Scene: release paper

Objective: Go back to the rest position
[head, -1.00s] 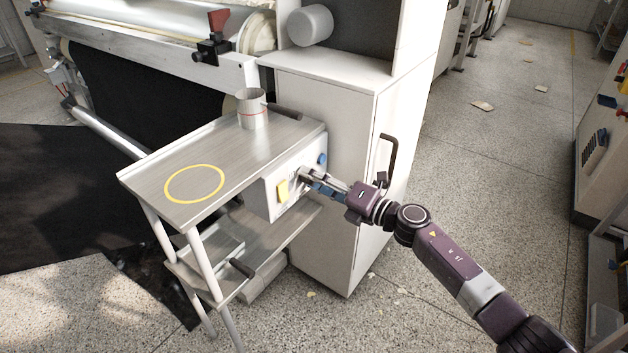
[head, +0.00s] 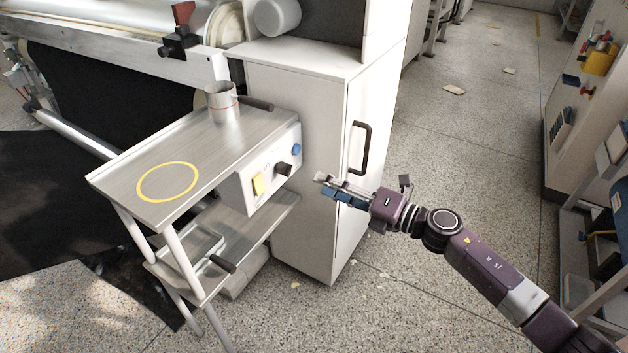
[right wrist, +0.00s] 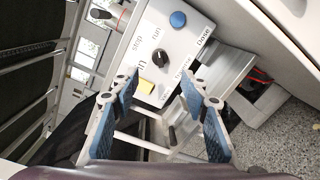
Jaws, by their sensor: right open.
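My right gripper (head: 328,187) is open and empty, in front of the white cabinet and to the right of the control box. In the right wrist view its two blue-padded fingers (right wrist: 160,103) stand apart with nothing held between them. The control box (head: 240,192) under the metal table carries a yellow switch (head: 258,184), a black knob (head: 283,169) and a blue button (head: 296,149). The black knob also shows in the right wrist view (right wrist: 159,58), ahead of the fingers and apart from them. My left gripper is not in view.
The metal table (head: 125,183) has a yellow ring mark and a metal cup (head: 222,103) on it. The white cabinet (head: 300,105) with a black handle (head: 360,147) stands behind my gripper. The floor (head: 460,150) to the right is largely free, with paper scraps.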

